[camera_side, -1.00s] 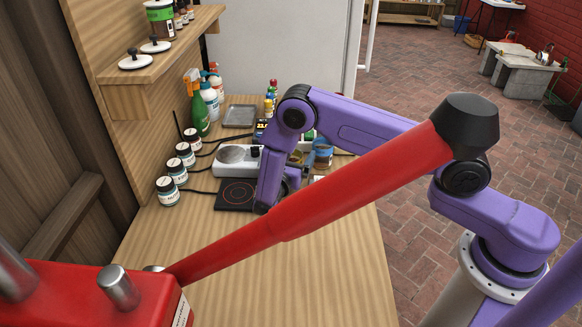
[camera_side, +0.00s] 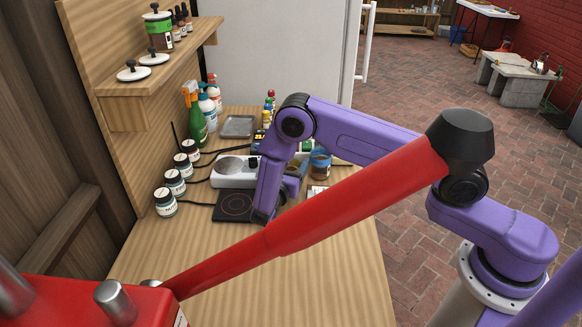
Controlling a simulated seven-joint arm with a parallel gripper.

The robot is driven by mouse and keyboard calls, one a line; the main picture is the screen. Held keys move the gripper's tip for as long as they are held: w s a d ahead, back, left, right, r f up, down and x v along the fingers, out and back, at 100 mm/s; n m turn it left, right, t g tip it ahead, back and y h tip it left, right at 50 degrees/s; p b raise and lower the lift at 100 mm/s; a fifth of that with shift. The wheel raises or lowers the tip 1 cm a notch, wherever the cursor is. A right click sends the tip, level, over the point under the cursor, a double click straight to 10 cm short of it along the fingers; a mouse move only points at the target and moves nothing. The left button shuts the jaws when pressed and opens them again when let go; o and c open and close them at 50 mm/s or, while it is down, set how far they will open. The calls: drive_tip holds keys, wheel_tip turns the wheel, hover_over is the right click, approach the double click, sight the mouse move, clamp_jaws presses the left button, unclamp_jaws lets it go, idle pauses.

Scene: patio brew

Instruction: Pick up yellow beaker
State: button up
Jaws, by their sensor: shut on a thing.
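A yellowish vessel, which looks like the yellow beaker (camera_side: 294,165), shows only in part behind my purple wrist, near the middle of the bench. My gripper (camera_side: 291,186) is low over the bench, just right of the black hot plate (camera_side: 236,205). My own wrist and the red bar in front cover most of its fingers. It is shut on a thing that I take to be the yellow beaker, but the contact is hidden.
A white device with a round plate (camera_side: 232,167) stands behind the hot plate. A brown-and-blue jar (camera_side: 320,163) stands to the right. Labelled jars (camera_side: 174,182) and spray bottles (camera_side: 198,120) line the left. A thick red bar (camera_side: 330,212) crosses the foreground. The front bench (camera_side: 300,290) is clear.

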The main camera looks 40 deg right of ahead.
drive_tip(key=shift+s+r, duration=0.1)
drive_tip(key=shift+r, duration=1.3)
drive_tip(key=s+r, duration=0.9)
drive_tip(key=s, duration=0.4)
drive_tip(key=shift+s+d+r, duration=0.25)
drive_tip(key=shift+s+d, duration=0.05)
